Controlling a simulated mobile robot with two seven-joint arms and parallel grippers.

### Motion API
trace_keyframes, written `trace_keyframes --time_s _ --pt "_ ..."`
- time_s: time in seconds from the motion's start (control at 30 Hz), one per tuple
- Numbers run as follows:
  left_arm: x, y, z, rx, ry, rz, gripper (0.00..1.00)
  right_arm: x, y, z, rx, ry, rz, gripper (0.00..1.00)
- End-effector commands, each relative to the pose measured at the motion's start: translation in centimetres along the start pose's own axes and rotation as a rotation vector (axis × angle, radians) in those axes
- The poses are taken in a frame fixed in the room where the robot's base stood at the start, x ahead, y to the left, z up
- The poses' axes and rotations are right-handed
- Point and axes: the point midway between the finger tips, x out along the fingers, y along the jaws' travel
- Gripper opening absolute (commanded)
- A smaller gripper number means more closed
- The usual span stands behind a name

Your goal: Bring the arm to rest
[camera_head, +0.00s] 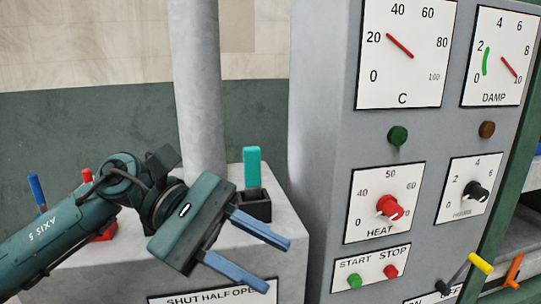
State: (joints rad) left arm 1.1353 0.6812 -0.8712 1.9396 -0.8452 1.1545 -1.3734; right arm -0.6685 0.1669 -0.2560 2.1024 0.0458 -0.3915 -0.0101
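My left arm comes in from the left, and its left gripper (278,265) has two blue fingers spread apart with nothing between them. The gripper hangs in front of the grey pedestal, pointing right and slightly down. A teal lever (252,168) stands upright in a black base (254,206) on the pedestal, just above and behind the fingers; they appear apart from it. A sign reading SHUT HALF OPEN (215,297) is partly hidden below the gripper. My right gripper is not in view.
The grey control panel (322,150) stands close to the right of the fingers. It carries a C gauge (404,80), a DAMP gauge (490,85), a red HEAT knob (389,206), START and STOP buttons and a yellow-tipped lever (480,263). A blue lever (37,190) stands behind my arm.

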Motion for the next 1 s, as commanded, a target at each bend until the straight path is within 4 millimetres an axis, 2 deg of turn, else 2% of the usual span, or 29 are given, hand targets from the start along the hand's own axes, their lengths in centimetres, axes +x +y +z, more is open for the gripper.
trace_keyframes --time_s 0.03,0.1,0.23,0.37,0.43,0.57,0.67,0.73,0.77,0.8,0.9,1.0 --pt "1.0 0.4 0.3 -0.135 -0.126 0.064 0.36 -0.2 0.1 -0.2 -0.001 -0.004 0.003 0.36" --pt "1.6 1.2 0.5 -0.327 -0.289 0.155 0.36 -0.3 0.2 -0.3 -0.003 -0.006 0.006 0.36" --pt "1.2 2.8 -0.5 -0.708 -0.595 0.309 0.36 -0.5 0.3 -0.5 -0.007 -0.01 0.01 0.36" --pt "-0.3 3.7 -3.6 -1.112 -0.911 0.449 0.36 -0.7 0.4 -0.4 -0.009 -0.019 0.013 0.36" --pt "-1.3 3.4 -6.3 -1.333 -1.087 0.522 0.36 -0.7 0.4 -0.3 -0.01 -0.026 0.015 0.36" --pt "-2.8 1.0 -12.6 -1.737 -1.43 0.653 0.36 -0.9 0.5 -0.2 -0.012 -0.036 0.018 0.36" --pt "-3.3 -2.9 -17.9 -2.034 -1.715 0.757 0.36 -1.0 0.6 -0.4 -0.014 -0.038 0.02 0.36" --pt "-3.0 -6.8 -21.6 -2.224 -1.931 0.836 0.36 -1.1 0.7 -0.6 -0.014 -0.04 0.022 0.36" --pt "-2.8 -8.7 -22.9 2.237 1.971 -0.848 0.36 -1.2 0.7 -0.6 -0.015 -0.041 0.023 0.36" --pt "-2.4 -11.2 -24.6 2.105 1.897 -0.81 0.36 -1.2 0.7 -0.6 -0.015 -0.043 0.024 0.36" --pt "-1.0 -17.6 -27.4 1.811 1.736 -0.734 0.36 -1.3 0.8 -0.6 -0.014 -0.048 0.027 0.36" --pt "0.4 -22.9 -28.8 1.582 1.617 -0.682 0.36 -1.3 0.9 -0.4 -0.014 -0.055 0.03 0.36"
